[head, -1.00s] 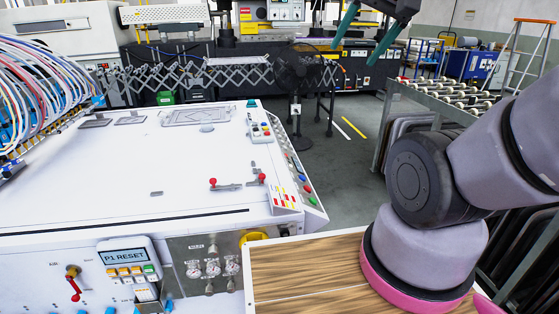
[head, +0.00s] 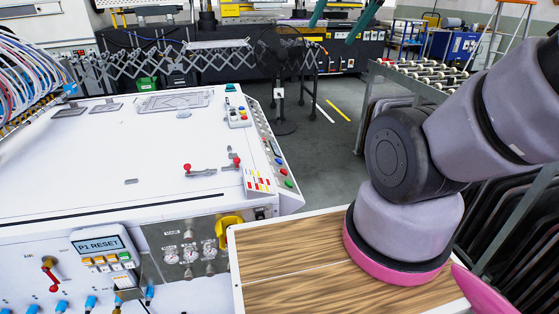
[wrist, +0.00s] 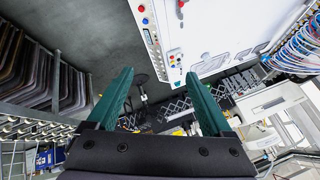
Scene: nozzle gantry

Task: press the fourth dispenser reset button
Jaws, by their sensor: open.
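A control panel with a small screen reading "P1 RESET" (head: 100,244) is on the front of the white machine (head: 90,180), at the lower left of the head view. Under the screen are small yellow and green buttons (head: 108,262). I cannot tell from their markings which is the fourth dispenser reset button. My gripper (head: 335,18) shows only in part at the top of the head view, far from the panel. In the wrist view my gripper (wrist: 159,74) has its two teal fingers spread with nothing between them. The P1 RESET panel is not visible there.
A red lever (head: 48,275), gauges (head: 190,254) and blue fittings are near the panel. Red-knobbed levers (head: 200,170) stand on the machine top. A wooden board (head: 290,270) lies right of the machine. A black fan (head: 281,60) stands behind. A rack (head: 440,85) is at the right.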

